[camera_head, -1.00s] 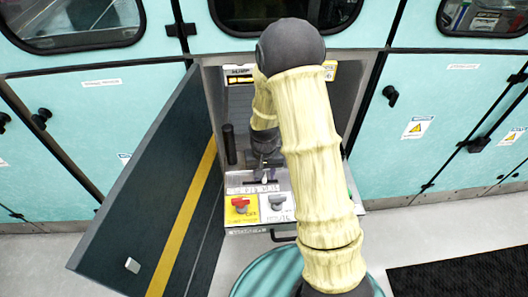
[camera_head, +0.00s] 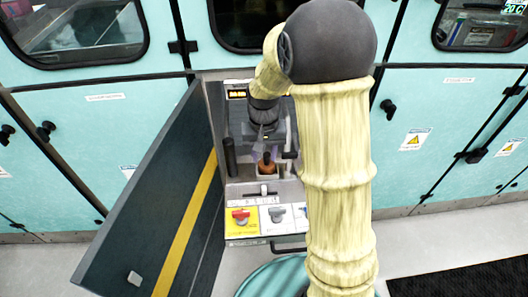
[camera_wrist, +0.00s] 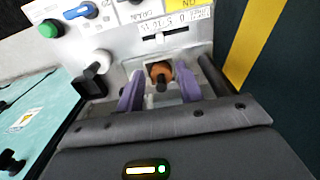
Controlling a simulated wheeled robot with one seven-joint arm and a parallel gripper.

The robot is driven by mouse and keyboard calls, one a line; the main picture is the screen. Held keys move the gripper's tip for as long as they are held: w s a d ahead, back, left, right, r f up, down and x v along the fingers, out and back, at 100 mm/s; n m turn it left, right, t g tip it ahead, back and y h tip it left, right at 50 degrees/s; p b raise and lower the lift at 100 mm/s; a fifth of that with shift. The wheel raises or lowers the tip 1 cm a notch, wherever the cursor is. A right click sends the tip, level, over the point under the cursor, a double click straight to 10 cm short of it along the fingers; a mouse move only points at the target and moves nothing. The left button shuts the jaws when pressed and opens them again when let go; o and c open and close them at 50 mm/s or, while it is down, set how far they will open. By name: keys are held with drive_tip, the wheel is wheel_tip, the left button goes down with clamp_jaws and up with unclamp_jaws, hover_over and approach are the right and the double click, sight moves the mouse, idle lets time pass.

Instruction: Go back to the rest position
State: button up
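My gripper (camera_head: 266,138) hangs inside the open cabinet, above and behind the control panel, at the end of my cream-sleeved arm. In the wrist view my gripper (camera_wrist: 160,90) has its two purple fingers spread apart with nothing held. A brown-orange knob or plug (camera_wrist: 160,72) shows beyond the gap between them, seemingly apart from both. The same brown piece (camera_head: 267,164) sits in a recess in the head view. A slider switch (camera_head: 265,193) lies in front of it. My forearm hides the right part of the panel.
The dark cabinet door (camera_head: 150,210) with a yellow stripe stands open on the left. A red switch (camera_head: 240,215) and a grey switch (camera_head: 276,213) are on the panel front. A dark post (camera_head: 229,157) stands left of the gripper. Teal cabinets (camera_head: 430,150) line both sides.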

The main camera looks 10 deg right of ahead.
idle(0.4)
drive_tip(key=s+d+r+n+t, duration=0.2)
drive_tip(key=s+r+t, duration=0.1)
drive_tip(key=s, duration=1)
wheel_tip(320, 180, up, 12)
drive_tip(key=p, duration=1.2)
drive_tip(key=shift+w+f, duration=0.1)
drive_tip(key=shift+d, duration=0.15)
